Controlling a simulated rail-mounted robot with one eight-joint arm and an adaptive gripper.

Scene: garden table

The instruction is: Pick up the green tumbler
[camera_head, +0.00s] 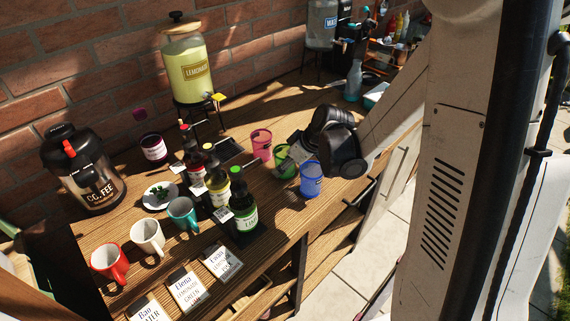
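The green tumbler (285,167) stands on the wooden table, between a pink tumbler (261,144) behind it and a blue tumbler (311,179) in front of it to the right. My gripper (292,158) reaches in from the right at the green tumbler and covers part of its upper right side. The fingers are dark and small here, and I cannot tell whether they touch the tumbler or how far apart they are.
The blue tumbler is close beside my gripper. Several syrup bottles (243,205) stand to the left, with mugs (148,235) and name cards (187,290) beyond. A lemonade dispenser (188,72) stands behind. The table's front edge is near the blue tumbler.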

